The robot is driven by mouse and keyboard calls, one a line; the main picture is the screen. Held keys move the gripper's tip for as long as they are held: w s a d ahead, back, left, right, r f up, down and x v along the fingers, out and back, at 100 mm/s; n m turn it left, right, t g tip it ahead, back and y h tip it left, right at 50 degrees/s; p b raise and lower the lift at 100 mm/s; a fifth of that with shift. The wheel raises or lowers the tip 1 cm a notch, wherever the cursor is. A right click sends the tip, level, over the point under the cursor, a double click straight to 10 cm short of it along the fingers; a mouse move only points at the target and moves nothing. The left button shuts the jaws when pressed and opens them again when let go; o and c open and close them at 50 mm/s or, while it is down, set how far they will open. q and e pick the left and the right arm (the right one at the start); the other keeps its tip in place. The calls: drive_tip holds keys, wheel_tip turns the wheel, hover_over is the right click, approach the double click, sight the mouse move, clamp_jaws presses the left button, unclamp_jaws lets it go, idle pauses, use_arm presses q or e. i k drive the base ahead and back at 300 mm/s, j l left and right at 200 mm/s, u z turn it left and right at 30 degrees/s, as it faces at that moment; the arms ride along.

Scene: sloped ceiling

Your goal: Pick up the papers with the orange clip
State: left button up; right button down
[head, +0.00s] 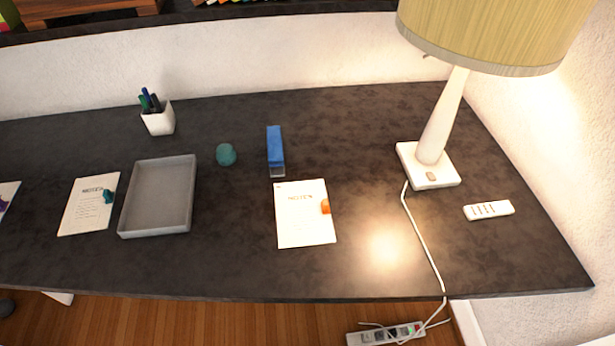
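White papers with the heading "NOTES" (302,222) lie flat on the dark desk, right of the middle, near the front edge. An orange clip (325,206) sits on their right edge. Another set of white papers (84,215) lies further left, with a teal clip (108,196) on its right edge. Neither of my grippers shows in the head view. Nothing covers the papers with the orange clip.
A grey tray (127,222) stands between the paper sets. A blue stapler (275,147) stands just behind the orange-clipped papers, a teal round object (226,155) to its left. A lamp (436,133), its cord and a white remote (489,210) are right. A pen cup (159,121) stands behind.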

sight(302, 213)
drive_tip(key=k+j+z, duration=0.15)
drive_tip(key=z, duration=0.3)
drive_tip(key=k+j+z, duration=0.2)
drive_tip(key=z, duration=0.2)
drive_tip(key=k+j+z, duration=0.2)
drive_tip(key=z, duration=0.25)
